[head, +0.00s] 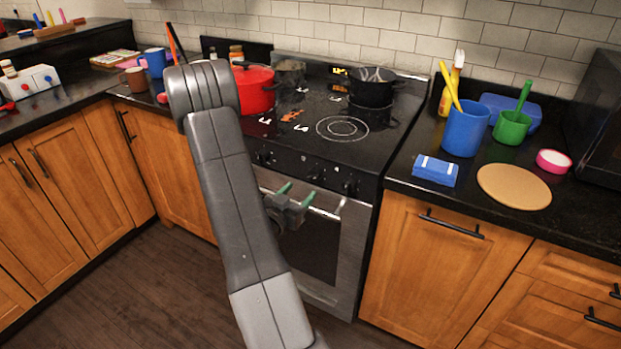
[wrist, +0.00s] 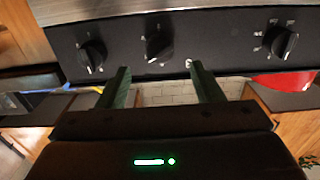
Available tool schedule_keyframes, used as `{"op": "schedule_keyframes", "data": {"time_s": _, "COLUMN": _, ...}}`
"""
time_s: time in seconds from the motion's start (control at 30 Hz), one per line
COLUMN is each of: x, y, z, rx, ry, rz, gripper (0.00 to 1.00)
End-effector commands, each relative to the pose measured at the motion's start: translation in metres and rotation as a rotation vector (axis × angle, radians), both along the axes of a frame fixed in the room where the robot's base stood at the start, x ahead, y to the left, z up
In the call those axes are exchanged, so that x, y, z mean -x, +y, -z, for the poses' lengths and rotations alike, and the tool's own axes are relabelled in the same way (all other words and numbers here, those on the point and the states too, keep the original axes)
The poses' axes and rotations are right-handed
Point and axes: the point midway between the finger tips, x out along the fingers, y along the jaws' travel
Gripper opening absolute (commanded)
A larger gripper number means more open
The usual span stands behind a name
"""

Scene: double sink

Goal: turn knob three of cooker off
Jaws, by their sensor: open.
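The cooker (head: 310,225) has a black front panel with knobs. In the wrist view I see three black knobs: one at the left (wrist: 92,56), one in the middle (wrist: 158,46) and one at the right (wrist: 281,42). Numbering is not visible, so I cannot tell which is knob three. My gripper (head: 297,192) has green fingers and is in front of the panel, near the oven handle. In the wrist view my gripper (wrist: 160,70) is open and empty, its fingers either side of the middle knob and below it in the picture. Contact is not visible.
The oven handle (head: 327,214) runs below the panel. A red pot (head: 255,90) and a black pot (head: 371,87) stand on the cooktop. The right counter holds a blue cup (head: 465,128), a green pot (head: 511,128) and a round board (head: 514,187). The floor in front is clear.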

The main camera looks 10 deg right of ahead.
Motion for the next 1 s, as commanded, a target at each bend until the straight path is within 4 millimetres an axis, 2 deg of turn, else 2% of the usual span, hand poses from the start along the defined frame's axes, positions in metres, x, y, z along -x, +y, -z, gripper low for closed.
{"op": "schedule_keyframes", "data": {"time_s": 0.2, "x": -0.035, "y": -0.026, "z": -0.002, "rx": -0.001, "ry": -0.001, "rz": 0.003, "gripper": 0.60}}
{"op": "schedule_keyframes", "data": {"time_s": 0.4, "x": -0.055, "y": -0.039, "z": -0.001, "rx": -0.001, "ry": -0.001, "rz": 0.000, "gripper": 0.60}}
{"op": "schedule_keyframes", "data": {"time_s": 0.77, "x": -0.060, "y": -0.042, "z": 0.000, "rx": 0.000, "ry": 0.000, "rz": -0.001, "gripper": 0.60}}
{"op": "schedule_keyframes", "data": {"time_s": 0.8, "x": -0.060, "y": -0.042, "z": 0.000, "rx": 0.000, "ry": 0.000, "rz": -0.001, "gripper": 0.58}}
{"op": "schedule_keyframes", "data": {"time_s": 1.0, "x": -0.060, "y": -0.042, "z": 0.000, "rx": -0.001, "ry": -0.001, "rz": -0.001, "gripper": 0.19}}
